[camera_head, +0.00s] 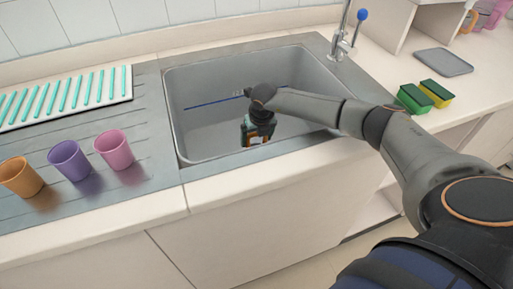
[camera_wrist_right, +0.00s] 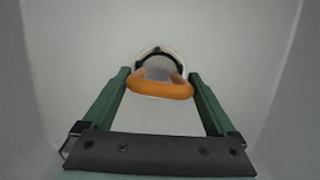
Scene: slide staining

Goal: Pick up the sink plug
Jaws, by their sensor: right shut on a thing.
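My right gripper (camera_head: 256,140) reaches down into the grey sink basin (camera_head: 205,125). In the right wrist view, its two green fingers (camera_wrist_right: 160,76) are shut on the sink plug, whose orange loop handle (camera_wrist_right: 160,90) lies between them. Beyond the handle there is a round pale rim with a dark arc inside it, partly hidden by the handle. I cannot tell whether the plug sits in the drain or is clear of it. In the head view the plug is mostly hidden by the gripper and the sink's front edge. My left gripper is not in view.
The sink walls stand close around my right gripper. The tap (camera_head: 341,40) with a blue knob rises at the back right. Orange (camera_head: 20,177), purple (camera_head: 70,161) and pink (camera_head: 114,150) cups stand left of the sink. Sponges (camera_head: 414,98) and a grey tray (camera_head: 443,62) lie right.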

